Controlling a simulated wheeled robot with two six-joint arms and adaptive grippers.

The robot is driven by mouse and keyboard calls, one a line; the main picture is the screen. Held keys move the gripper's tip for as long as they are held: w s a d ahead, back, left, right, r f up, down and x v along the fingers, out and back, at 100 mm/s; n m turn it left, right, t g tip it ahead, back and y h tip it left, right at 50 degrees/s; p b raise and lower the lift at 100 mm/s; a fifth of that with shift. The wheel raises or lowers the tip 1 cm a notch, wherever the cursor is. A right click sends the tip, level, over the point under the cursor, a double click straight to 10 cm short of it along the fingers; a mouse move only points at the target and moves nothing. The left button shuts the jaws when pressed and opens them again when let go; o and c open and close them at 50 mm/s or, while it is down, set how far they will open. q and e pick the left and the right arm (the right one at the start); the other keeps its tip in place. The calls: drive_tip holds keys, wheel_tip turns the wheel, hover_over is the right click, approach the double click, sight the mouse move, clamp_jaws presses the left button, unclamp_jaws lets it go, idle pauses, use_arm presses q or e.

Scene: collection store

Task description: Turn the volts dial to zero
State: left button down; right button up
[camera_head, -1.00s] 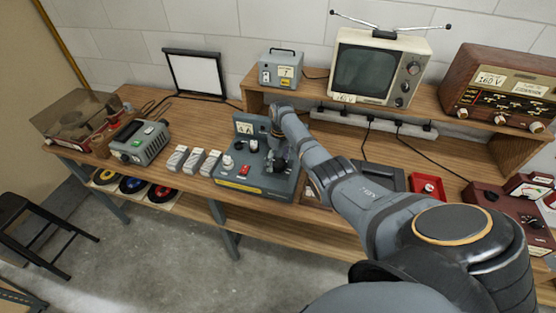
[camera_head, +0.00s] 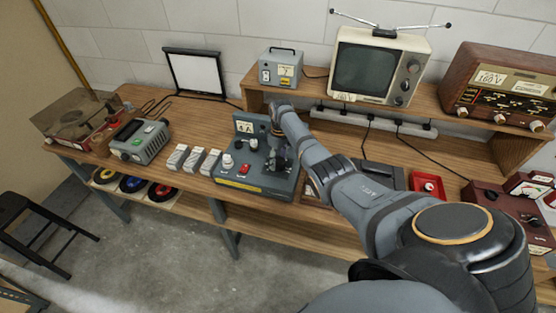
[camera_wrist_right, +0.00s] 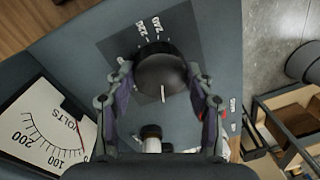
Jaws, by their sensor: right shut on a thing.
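The volts dial (camera_wrist_right: 158,70) is a round black knob with a white pointer line, on a grey panel with printed numbers around it. In the wrist view its pointer faces the bottom of the picture. My right gripper (camera_wrist_right: 162,82) is shut on the dial, a finger on each side of it. A meter marked VOLTS (camera_wrist_right: 45,130) shows at the left of the wrist view. In the head view the grey instrument box (camera_head: 240,184) stands on the bench, with my right gripper (camera_head: 278,155) over its right part. My left gripper is not in view.
White blocks (camera_head: 194,160) and a grey-green device (camera_head: 143,142) stand left of the box. A television (camera_head: 375,68) and a wooden radio (camera_head: 500,88) stand on the raised shelf behind.

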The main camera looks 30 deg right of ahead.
sight(277, 159)
drive_tip(key=shift+n, duration=0.7)
drive_tip(key=n, duration=0.3)
drive_tip(key=shift+n, duration=0.3)
drive_tip(key=n, duration=0.6)
drive_tip(key=shift+w+r+g+h, duration=0.1)
drive_tip(key=shift+w+g+h, duration=0.05)
drive_tip(key=shift+g+h, duration=0.15)
drive_tip(key=shift+n, duration=0.3)
drive_tip(key=o, duration=1.2)
drive_tip(key=r, duration=1.2)
drive_tip(key=shift+w+d, duration=0.15)
drive_tip(key=shift+w, duration=0.2)
drive_tip(key=shift+f, duration=0.1)
